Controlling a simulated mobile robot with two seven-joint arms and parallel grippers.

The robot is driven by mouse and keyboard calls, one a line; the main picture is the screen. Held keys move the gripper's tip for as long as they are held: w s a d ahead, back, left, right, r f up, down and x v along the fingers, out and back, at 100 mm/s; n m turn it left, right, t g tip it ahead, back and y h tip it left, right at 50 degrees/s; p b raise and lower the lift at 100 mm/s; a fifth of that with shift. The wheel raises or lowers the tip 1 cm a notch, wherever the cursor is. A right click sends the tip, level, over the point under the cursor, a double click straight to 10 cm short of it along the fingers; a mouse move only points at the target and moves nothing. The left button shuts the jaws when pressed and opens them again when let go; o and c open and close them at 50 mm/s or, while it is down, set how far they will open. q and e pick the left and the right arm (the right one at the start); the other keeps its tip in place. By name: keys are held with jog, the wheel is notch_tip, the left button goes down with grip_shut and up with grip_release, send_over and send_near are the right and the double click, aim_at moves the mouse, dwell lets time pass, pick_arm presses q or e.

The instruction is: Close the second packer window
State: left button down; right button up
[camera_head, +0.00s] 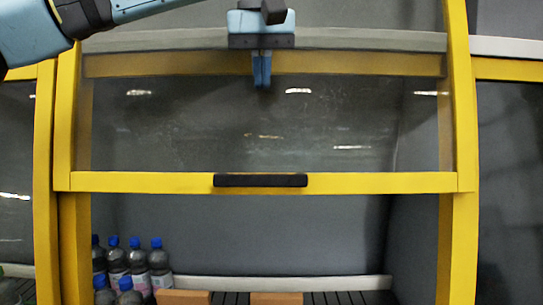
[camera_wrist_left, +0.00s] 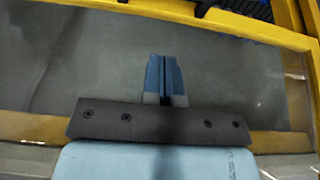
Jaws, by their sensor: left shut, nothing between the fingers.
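The packer window (camera_head: 265,182) is a clear pane in a yellow frame, with a black handle (camera_head: 260,180) at the middle of its lower bar. The lower bar hangs partway down, with an opening below it. My left gripper (camera_head: 262,86) points down in front of the upper part of the pane, above the handle. Its fingers are together and empty. In the left wrist view the shut fingers (camera_wrist_left: 166,62) show against the pane, with the yellow bar (camera_wrist_left: 215,18) and part of the black handle (camera_wrist_left: 197,5) at the top edge. My right gripper is not in view.
Behind the opening, several bottles with blue caps (camera_head: 135,262) stand at the lower left. Brown boxes (camera_head: 276,298) sit on a dark slatted conveyor (camera_head: 230,298). Yellow posts (camera_head: 461,130) flank the window, with neighbouring windows on both sides.

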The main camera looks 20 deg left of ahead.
pick_arm(q)
jog(key=p, duration=0.1)
send_over(262, 157)
jog(key=s, duration=0.4)
jog(key=f, duration=0.6)
jog(key=d+f, duration=0.1)
jog(key=f, duration=0.2)
jog(key=shift+w, duration=0.2)
jog(key=f, duration=0.2)
jog(key=s+f, duration=0.1)
jog(key=f, duration=0.1)
jog(key=shift+d+p, duration=0.2)
jog(key=shift+p, duration=0.2)
jog(key=shift+f, duration=0.1)
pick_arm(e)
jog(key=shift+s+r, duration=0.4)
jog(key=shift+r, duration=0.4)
